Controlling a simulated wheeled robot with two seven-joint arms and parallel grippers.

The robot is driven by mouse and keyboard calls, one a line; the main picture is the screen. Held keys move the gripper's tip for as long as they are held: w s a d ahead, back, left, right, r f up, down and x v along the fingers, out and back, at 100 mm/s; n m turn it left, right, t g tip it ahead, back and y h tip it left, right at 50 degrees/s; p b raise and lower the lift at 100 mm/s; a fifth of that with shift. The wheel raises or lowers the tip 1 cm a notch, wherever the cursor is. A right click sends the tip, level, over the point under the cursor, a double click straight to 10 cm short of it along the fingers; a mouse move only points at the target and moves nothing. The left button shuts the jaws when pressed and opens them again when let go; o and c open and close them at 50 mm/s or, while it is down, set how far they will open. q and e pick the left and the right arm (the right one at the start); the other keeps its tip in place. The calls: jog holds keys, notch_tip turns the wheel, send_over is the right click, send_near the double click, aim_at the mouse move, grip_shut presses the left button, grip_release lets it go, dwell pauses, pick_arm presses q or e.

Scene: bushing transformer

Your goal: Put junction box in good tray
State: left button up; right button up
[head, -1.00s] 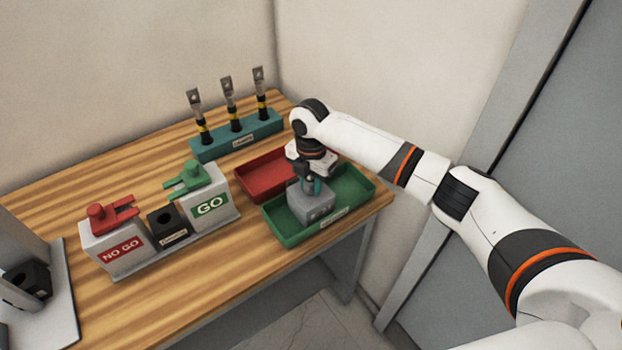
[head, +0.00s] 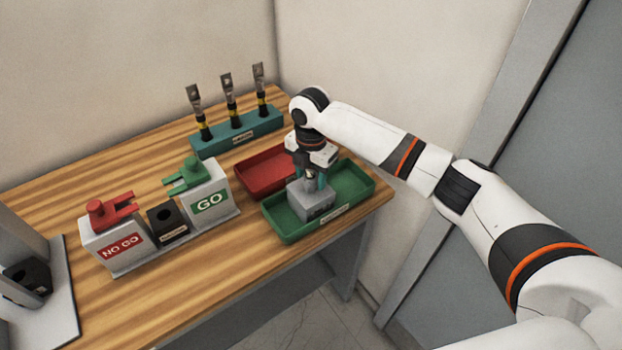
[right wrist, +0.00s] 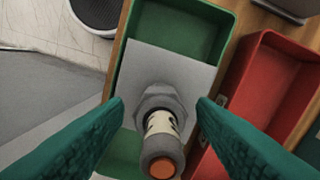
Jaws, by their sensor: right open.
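The junction box (head: 312,200) is a grey block in the green tray (head: 350,190) at the table's right corner. In the right wrist view the junction box (right wrist: 180,72) shows as a pale square plate with a hex fitting and a post with an orange tip, inside the green tray (right wrist: 205,20). My right gripper (head: 311,182) is just above the box. In the right wrist view its two teal fingers (right wrist: 160,115) are spread on either side of the post, with gaps to it. My left gripper is not in view.
A red tray (head: 262,172) sits beside the green tray. A teal rack (head: 237,135) with several black-and-yellow bushings stands behind. NO GO (head: 115,243) and GO (head: 208,200) gauge blocks stand left of the trays. The front middle of the table is clear.

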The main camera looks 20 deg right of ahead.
notch_tip(320, 180, up, 10)
jog(key=shift+r+b, duration=0.2)
jog(key=shift+b, duration=0.85)
